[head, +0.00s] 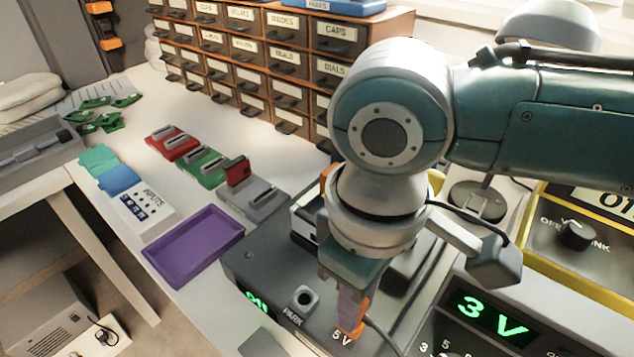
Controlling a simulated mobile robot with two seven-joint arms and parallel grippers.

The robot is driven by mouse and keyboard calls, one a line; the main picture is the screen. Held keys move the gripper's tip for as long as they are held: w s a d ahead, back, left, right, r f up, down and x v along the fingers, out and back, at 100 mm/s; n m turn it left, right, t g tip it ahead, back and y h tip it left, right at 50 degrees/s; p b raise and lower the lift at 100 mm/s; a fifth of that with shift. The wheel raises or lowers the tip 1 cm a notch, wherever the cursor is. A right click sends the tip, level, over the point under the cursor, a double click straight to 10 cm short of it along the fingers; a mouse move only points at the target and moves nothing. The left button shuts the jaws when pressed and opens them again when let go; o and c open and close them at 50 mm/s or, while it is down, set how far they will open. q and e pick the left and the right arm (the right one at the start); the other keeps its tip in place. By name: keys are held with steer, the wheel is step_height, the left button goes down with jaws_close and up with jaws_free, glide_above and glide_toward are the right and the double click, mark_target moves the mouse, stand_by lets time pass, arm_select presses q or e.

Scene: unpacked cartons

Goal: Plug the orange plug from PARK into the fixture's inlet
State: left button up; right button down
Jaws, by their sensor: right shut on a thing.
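My right gripper (348,310) reaches down from the upper right and is shut on the orange plug (359,313). The plug is over the dark grey box, near its "5 V" label; I cannot tell whether its tip touches the box. A dark cable runs from the plug toward the lower right. The PARK socket (305,297) on the dark grey box (262,262) shows an open round hole, left of the gripper. I cannot pick out the fixture's inlet; my arm hides much of the box's far side. My left gripper is not in view.
A purple tray (194,246) and a grey holder (262,203) with a red piece lie left of the box. A drawer cabinet (240,60) stands behind. A panel reading "3 V" (492,313) and a yellow-framed panel with a knob (575,235) are at right.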

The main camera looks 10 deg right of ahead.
steer(key=shift+f, duration=0.25)
steer(key=c, duration=0.7)
jaws_free()
steer(key=shift+r, duration=0.1)
step_height(320, 180, up, 9)
steer(key=p, duration=0.2)
steer(key=shift+r+p, duration=0.1)
steer(key=shift+p, duration=0.2)
steer(key=shift+r, duration=0.35)
